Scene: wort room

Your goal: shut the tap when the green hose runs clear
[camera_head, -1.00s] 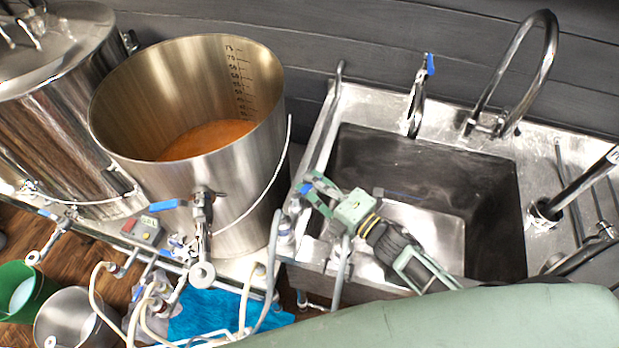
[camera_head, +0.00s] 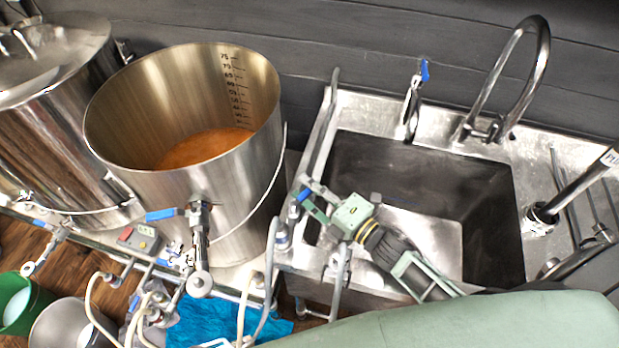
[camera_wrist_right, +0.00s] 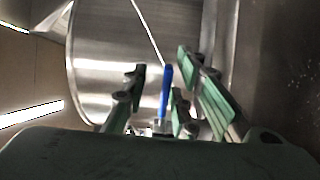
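My right gripper (camera_head: 315,198) is over the sink's left rim, pointing left. In the right wrist view the gripper (camera_wrist_right: 160,85) has its green-padded fingers spread apart. A blue tap lever (camera_wrist_right: 165,90) stands between them, with gaps visible on both sides. The lever shows only as a small blue patch beside the fingertips in the head view (camera_head: 304,194). I cannot make out a green hose; the hoses in view look grey or cream (camera_head: 270,275). Whether any liquid runs is not visible. My left gripper is not in view.
An open steel kettle (camera_head: 245,200) with amber liquid (camera_head: 205,147) stands left of the sink (camera_head: 480,215). Its front valve has a blue handle (camera_head: 163,214). A lidded vessel (camera_head: 60,130), a green bucket (camera_head: 40,300) and a steel bucket (camera_head: 55,325) are farther left.

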